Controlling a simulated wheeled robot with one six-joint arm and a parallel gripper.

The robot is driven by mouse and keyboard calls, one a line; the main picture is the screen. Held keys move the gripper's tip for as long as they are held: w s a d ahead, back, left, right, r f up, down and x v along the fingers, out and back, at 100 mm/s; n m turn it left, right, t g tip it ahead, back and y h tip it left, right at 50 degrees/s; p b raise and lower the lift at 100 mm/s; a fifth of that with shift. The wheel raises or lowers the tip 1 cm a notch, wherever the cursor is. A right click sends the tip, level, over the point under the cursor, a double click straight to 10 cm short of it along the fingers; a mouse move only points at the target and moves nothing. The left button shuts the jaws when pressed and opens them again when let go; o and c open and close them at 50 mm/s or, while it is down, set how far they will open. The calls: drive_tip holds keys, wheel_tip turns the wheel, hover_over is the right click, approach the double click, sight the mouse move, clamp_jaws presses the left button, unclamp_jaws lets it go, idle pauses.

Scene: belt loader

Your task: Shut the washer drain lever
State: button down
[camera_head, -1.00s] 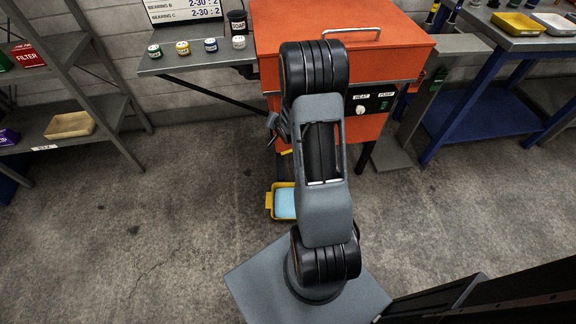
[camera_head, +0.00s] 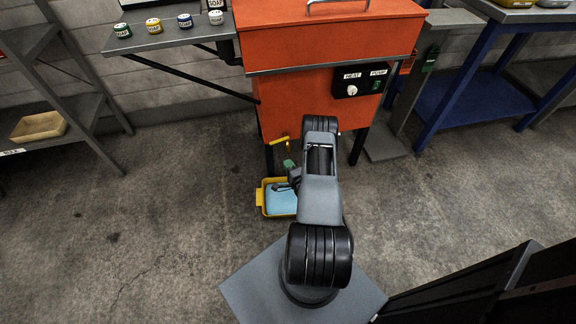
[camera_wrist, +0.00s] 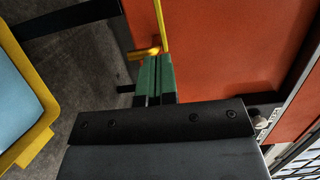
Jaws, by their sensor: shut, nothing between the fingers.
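The orange washer (camera_head: 330,98) stands ahead of me. Its yellow drain lever (camera_head: 279,146) sticks out low at its front left; in the wrist view the lever (camera_wrist: 161,28) is a thin yellow bar in front of the orange panel, with a short yellow piece at its end. My gripper (camera_head: 288,164) is low beside the lever, above the yellow tray. In the wrist view its green fingers (camera_wrist: 158,64) are together and empty, their tips right at the lever's end. I cannot tell whether they touch it.
A yellow tray (camera_head: 261,198) with light blue liquid sits on the floor below my gripper. A black panel (camera_head: 358,82) with a knob is on the washer's front. A shelf with a tan bin (camera_head: 38,127) is at left, a blue-legged bench (camera_head: 437,108) at right. Open floor lies between.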

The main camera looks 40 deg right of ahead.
sight(275, 143)
drive_tip(key=b+x, duration=0.2)
drive_tip(key=x, duration=0.9)
drive_tip(key=shift+w+a+r+b, duration=0.15)
drive_tip(key=shift+w+b, duration=0.65)
drive_tip(key=shift+b, duration=0.35)
